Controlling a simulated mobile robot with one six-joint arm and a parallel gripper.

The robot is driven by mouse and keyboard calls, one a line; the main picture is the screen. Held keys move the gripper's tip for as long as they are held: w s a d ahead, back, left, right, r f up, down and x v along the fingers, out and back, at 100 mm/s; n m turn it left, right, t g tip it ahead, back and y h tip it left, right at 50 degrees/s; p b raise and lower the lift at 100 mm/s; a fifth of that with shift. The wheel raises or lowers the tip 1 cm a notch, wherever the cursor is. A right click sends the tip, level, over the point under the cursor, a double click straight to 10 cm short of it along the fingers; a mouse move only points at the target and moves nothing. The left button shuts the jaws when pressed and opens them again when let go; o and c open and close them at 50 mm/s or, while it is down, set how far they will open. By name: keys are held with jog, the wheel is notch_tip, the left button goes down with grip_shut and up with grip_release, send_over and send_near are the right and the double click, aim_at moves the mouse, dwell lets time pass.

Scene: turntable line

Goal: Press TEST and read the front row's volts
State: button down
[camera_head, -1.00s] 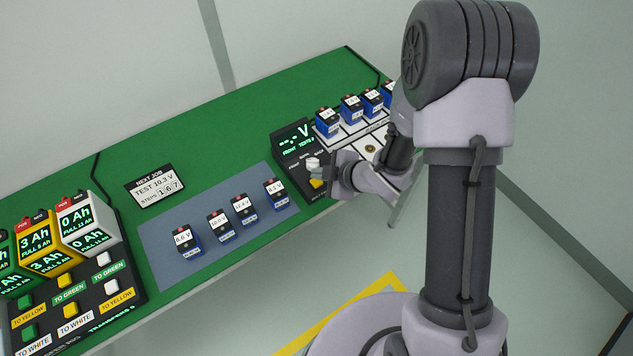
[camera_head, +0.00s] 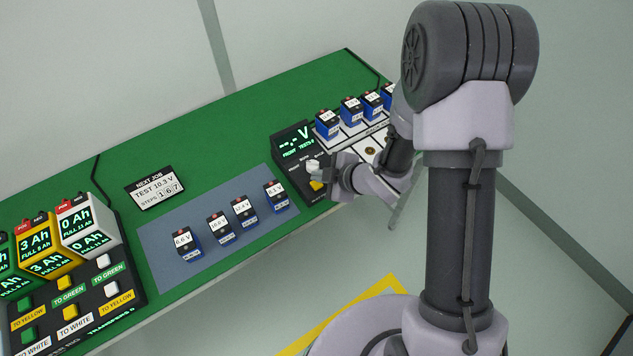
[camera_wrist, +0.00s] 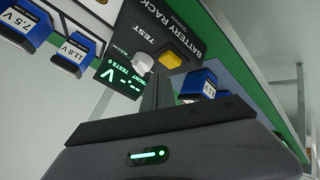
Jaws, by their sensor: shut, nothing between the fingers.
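The tester box (camera_head: 297,150) stands on the green bench with a display (camera_head: 292,138) that shows dashes, a V and "FRONT TESTS 0". The display also shows in the wrist view (camera_wrist: 118,77). A white knob (camera_wrist: 142,62) and a yellow button (camera_wrist: 170,60) sit side by side on its panel, near the word TEST. My gripper (camera_wrist: 158,78) is shut and empty, its fingertips close to these two controls. I cannot tell whether the tips touch either one. In the head view my gripper (camera_head: 328,172) partly covers the panel.
Several blue batteries stand in a rack (camera_head: 350,137) behind the tester. Several more stand on a grey mat (camera_head: 160,258) at the left. A job card (camera_head: 155,188) reads TEST 10.3 V, steps 167. A transfer panel (camera_head: 85,300) with coloured packs is at far left.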

aim_at(319, 185)
dwell(0.8)
jog(key=shift+f+b, duration=0.45)
jog(key=shift+b, duration=0.1)
jog(key=shift+f+b, duration=0.4)
jog(key=shift+b, duration=0.05)
jog(key=shift+r, duration=0.15)
dwell(0.5)
jog(key=shift+r+p, duration=0.65)
jog(key=shift+r, duration=0.05)
notch_tip(319, 185, up, 5)
jog(key=p, duration=0.4)
jog(key=shift+r, duration=0.1)
dwell(0.4)
